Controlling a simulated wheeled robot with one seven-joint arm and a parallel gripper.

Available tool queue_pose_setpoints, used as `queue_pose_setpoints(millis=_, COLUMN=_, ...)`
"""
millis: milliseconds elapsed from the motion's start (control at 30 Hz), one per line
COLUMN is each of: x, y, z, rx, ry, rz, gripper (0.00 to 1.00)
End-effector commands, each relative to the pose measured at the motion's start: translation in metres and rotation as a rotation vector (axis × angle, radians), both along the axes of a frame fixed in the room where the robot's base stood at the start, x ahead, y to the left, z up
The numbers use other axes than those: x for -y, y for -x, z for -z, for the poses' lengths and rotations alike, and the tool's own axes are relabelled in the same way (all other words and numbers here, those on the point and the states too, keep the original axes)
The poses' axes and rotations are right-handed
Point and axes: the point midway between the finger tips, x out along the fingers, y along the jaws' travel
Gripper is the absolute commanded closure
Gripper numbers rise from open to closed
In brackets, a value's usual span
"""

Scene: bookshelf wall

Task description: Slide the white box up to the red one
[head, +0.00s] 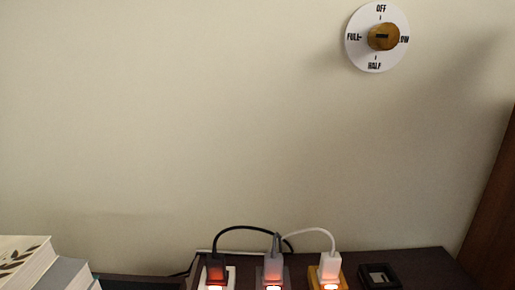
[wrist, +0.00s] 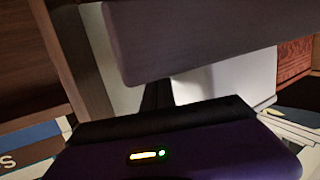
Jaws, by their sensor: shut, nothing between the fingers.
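In the wrist view, a plain white block-like face (wrist: 225,80) shows behind a dark grey bar, its upper part hidden. I cannot tell if it is the white box. A dark purple and black body with a small yellow light, which appears to be part of my gripper (wrist: 160,120), fills the bottom of the wrist view. My gripper is shut and empty, with its fingertips not clearly shown. It is not seen in the head view.
In the head view, a round dial (head: 376,38) is on the wall. Black, grey and white plugs (head: 273,265) with cables stand on a dark ledge (head: 425,264). A small dark square frame (head: 379,276) lies right of them. Books (head: 30,265) are at lower left.

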Motion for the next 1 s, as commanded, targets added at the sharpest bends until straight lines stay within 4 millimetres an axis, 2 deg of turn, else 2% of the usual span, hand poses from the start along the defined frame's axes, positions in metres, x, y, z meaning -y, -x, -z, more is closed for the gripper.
queue_pose_setpoints(millis=500, x=0.034, y=-0.010, z=0.001, rx=-0.002, ry=0.001, rz=-0.001, gripper=1.00)
queue_pose_setpoints(millis=867, x=0.037, y=-0.010, z=0.000, rx=-0.001, ry=0.000, rz=0.000, gripper=1.00)
queue_pose_setpoints(millis=1000, x=0.042, y=0.000, z=-0.003, rx=-0.003, ry=0.001, rz=0.001, gripper=1.00)
